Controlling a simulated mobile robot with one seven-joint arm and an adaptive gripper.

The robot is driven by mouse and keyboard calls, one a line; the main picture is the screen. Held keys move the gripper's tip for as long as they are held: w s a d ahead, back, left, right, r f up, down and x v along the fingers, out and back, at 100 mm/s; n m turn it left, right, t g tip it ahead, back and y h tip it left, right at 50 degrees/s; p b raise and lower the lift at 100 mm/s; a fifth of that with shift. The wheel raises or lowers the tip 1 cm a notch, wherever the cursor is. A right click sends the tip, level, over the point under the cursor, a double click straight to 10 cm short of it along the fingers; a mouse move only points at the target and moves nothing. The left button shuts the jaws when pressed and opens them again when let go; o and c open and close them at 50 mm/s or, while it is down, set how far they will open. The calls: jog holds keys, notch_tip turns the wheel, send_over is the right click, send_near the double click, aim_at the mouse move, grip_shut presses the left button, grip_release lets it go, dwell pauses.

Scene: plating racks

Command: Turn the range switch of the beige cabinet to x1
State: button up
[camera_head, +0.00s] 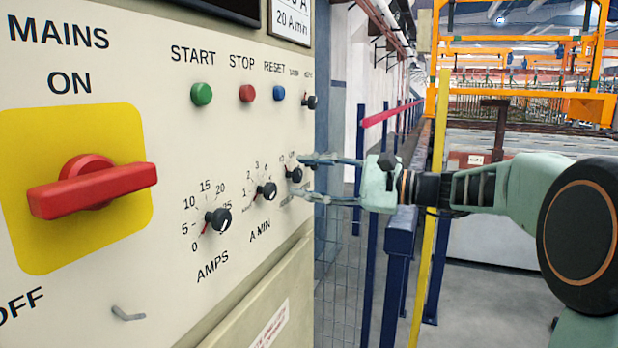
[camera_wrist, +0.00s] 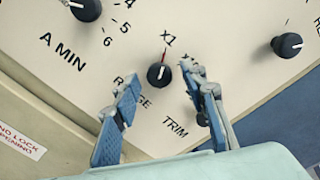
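The range switch is a small black knob with a white line on its face (camera_wrist: 159,74) on the beige cabinet (camera_head: 150,220). Its red pointer is directed up toward the X1 mark in the wrist view. The word RANGE is printed below it; another mark to its right is partly hidden by a finger. It also shows in the head view (camera_head: 294,174) at the panel's right edge. My gripper (camera_wrist: 160,85) is open, with one finger on each side of the knob and visible gaps between. The gripper in the head view (camera_head: 303,177) reaches in from the right.
The A MIN knob (camera_head: 267,190) and AMPS knob (camera_head: 218,219) sit to the left. A small black switch (camera_wrist: 287,45) is at upper right in the wrist view. Push buttons are above, with a red mains handle (camera_head: 92,187) far left. Blue posts (camera_head: 398,260) stand behind my arm.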

jog(key=v, duration=1.2)
